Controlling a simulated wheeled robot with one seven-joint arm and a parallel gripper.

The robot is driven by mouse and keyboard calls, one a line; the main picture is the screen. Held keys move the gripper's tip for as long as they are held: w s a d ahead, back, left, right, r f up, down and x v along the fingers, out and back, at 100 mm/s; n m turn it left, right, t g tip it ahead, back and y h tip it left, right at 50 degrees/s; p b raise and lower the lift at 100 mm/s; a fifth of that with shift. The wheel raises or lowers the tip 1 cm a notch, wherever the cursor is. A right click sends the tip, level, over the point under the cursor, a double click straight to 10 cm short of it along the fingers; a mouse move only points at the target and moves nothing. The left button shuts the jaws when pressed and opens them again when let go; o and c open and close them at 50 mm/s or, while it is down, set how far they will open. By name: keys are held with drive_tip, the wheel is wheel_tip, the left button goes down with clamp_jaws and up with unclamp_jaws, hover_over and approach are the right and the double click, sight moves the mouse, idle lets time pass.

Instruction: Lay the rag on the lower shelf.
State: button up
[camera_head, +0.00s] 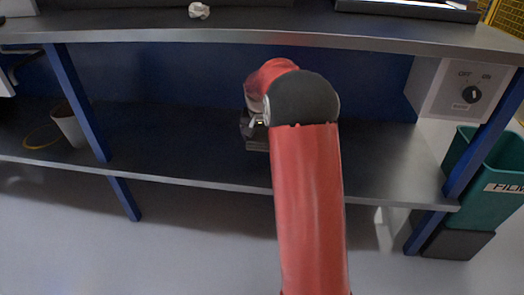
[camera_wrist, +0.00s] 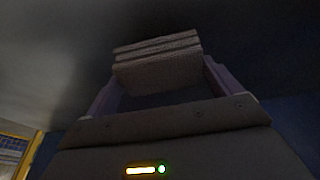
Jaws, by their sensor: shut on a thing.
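The folded grey-brown rag (camera_wrist: 157,60) is between the two fingers of my gripper (camera_wrist: 161,76) in the wrist view. My gripper is shut on it, and its layered edge faces up in that picture. In the head view my red arm hides most of the gripper, and a small part of the rag (camera_head: 257,146) shows just left of the arm. It appears over the dark lower shelf (camera_head: 185,150), near the middle of its length. I cannot tell whether the rag touches the shelf.
The upper shelf (camera_head: 370,35) hangs above, with a crumpled white piece (camera_head: 199,10) on it. A switch box (camera_head: 465,92) and a green bin (camera_head: 490,175) are at right. A pot (camera_head: 70,125) and a yellow ring (camera_head: 42,137) are at left. Much of the lower shelf is clear.

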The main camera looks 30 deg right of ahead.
sight(261, 148)
drive_tip(key=shift+f+b, duration=0.5)
drive_tip(key=shift+f, duration=2.15)
drive_tip(key=shift+f, duration=0.2)
drive_tip(key=o, duration=0.7)
drive_tip(key=shift+r, duration=0.1)
drive_tip(key=p+v, duration=0.2)
drive_tip(key=v, duration=1)
drive_tip(key=shift+r, duration=0.1)
drive_tip(key=shift+s, duration=0.15)
